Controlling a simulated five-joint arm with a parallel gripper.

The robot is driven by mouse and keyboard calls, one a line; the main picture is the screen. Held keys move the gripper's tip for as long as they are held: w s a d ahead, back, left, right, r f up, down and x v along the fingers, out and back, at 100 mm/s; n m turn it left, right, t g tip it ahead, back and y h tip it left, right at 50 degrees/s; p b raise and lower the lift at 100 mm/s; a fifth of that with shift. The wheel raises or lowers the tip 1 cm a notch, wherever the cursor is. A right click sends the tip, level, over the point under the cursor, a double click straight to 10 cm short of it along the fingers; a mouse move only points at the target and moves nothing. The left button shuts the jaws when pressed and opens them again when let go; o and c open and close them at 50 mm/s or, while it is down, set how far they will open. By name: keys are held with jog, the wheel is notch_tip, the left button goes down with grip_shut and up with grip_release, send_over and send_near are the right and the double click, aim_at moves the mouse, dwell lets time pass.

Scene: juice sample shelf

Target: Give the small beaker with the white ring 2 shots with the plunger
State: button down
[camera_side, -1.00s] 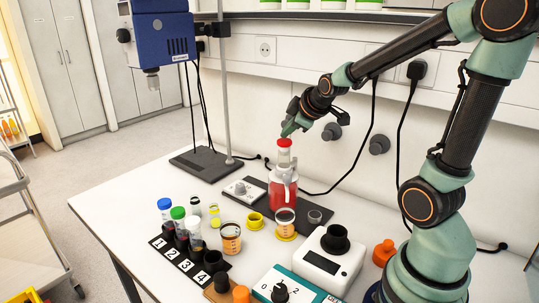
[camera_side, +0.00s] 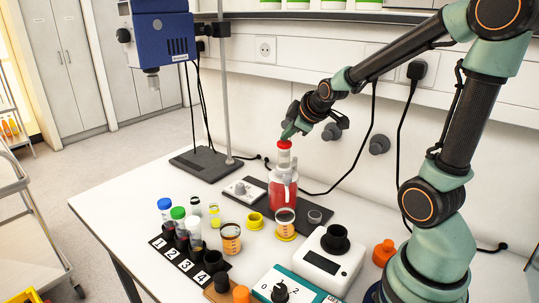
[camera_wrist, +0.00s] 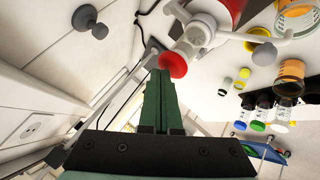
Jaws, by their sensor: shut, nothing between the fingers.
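The dispenser bottle (camera_side: 283,193) holds red liquid and stands on a dark mat. Its plunger has a red cap (camera_side: 284,144), which also shows in the wrist view (camera_wrist: 173,65). My gripper (camera_side: 286,135) is shut and empty, with its fingertips at the top of the cap; they look in contact with it. The closed green fingers (camera_wrist: 160,76) point at the cap in the wrist view. Another beaker (camera_side: 231,240) with orange contents stands to the left.
A numbered rack (camera_side: 190,258) with capped tubes stands at the left. A white scale-like device (camera_side: 331,265) and a teal dial box (camera_side: 290,286) stand in front.

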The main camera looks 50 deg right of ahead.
aim_at(288, 143)
jog(key=shift+s+f, duration=0.1)
jog(key=shift+f, duration=0.5)
dwell(0.4)
jog(key=shift+r, duration=1.45)
jog(key=shift+r, duration=2.5)
notch_tip(288, 143, up, 4)
jog(key=shift+d+f, duration=0.1)
dwell(0.4)
